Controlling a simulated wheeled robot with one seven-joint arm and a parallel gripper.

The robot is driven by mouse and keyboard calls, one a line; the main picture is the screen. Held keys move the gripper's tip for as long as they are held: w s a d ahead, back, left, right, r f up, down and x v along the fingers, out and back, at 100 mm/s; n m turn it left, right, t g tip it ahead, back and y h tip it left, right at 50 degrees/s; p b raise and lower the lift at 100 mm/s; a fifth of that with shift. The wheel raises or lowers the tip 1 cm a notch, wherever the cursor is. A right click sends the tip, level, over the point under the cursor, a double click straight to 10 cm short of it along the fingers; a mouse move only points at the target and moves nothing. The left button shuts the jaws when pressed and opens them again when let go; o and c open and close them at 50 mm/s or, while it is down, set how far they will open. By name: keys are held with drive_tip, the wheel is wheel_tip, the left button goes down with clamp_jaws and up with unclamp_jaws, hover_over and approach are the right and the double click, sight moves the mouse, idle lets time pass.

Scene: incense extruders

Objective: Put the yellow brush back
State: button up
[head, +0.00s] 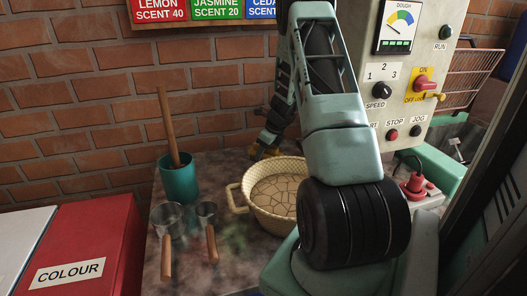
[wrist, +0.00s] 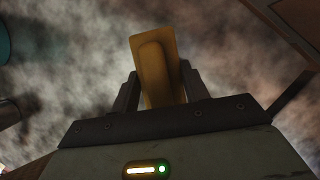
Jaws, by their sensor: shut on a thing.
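The yellow brush (wrist: 153,58) shows in the wrist view as a flat yellow block with a raised middle part, upright between the two dark fingers. My gripper (wrist: 159,72) is shut on it. In the head view my gripper (head: 262,149) is at the back of the counter, just behind the cream basket, partly hidden by my arm. A small yellow part of the brush (head: 256,151) shows beside its fingers. I cannot tell whether the brush touches the counter. No holder for the brush can be made out.
A cream two-handled basket (head: 241,206) stands in front of my gripper. A teal pot (head: 179,183) with a wooden stick and two wooden-handled metal scoops (head: 167,219) are at left. A control panel (head: 447,30) is at right, the brick wall (head: 60,100) behind.

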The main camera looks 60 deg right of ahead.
drive_tip(key=o, duration=1)
drive_tip(key=shift+c, duration=0.2)
